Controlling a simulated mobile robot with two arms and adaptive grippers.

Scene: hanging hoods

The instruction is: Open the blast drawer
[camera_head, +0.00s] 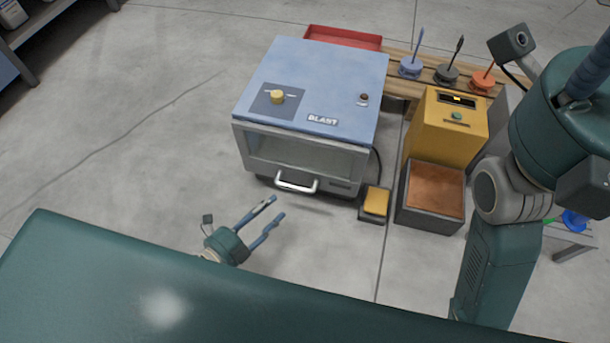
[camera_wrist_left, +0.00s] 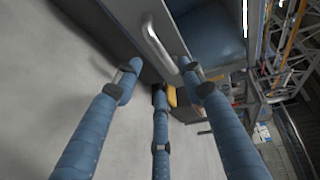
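The blast cabinet (camera_head: 312,85) is a grey box with a blue top lettered BLAST, a yellow knob and a front window. Its drawer (camera_head: 342,186) lies low on the front below the window and looks closed. The drawer's pale bar handle (camera_head: 296,182) also shows in the left wrist view (camera_wrist_left: 158,45). My left gripper (camera_head: 275,209) is open and empty, just in front of and left of the handle, apart from it. Its spread fingers (camera_wrist_left: 160,75) point toward the drawer front. My right gripper (camera_head: 588,70) is only partly in view at the right edge; its fingertips are cut off.
A yellow pedal (camera_head: 376,202) sits on the floor right of the drawer. A yellow machine (camera_head: 445,125) and a brown-topped box (camera_head: 434,190) stand farther right. A red tray (camera_head: 343,38) is behind the cabinet. The floor to the left is clear.

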